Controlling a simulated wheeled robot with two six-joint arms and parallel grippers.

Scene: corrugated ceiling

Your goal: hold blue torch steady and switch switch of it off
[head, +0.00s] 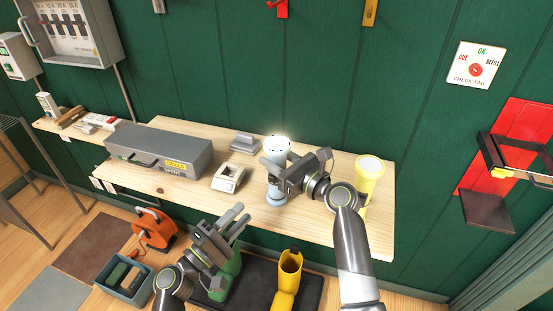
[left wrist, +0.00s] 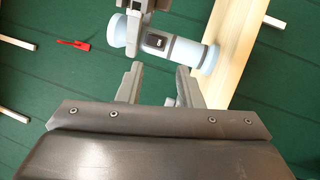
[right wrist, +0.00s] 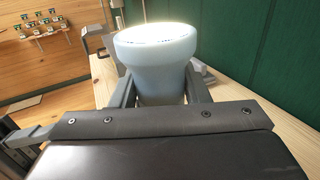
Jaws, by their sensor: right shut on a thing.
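The blue torch (head: 273,186) stands upright on the wooden shelf, pale blue, with its lens at the top glowing white. My right gripper (head: 276,172) is shut around its upper body; the right wrist view also shows the torch head (right wrist: 158,60) between the fingers. In the left wrist view the torch (left wrist: 170,46) lies across the top, with a dark switch (left wrist: 156,42) on its side facing that camera. My left gripper (head: 237,218) is open and empty, in front of the shelf and left of the torch, apart from it. It also shows in the left wrist view (left wrist: 157,78).
A yellow torch (head: 368,180) stands right of the blue one on the shelf (head: 325,222). A grey case (head: 160,150), a small cream device (head: 228,178) and a grey block (head: 244,142) are to the left.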

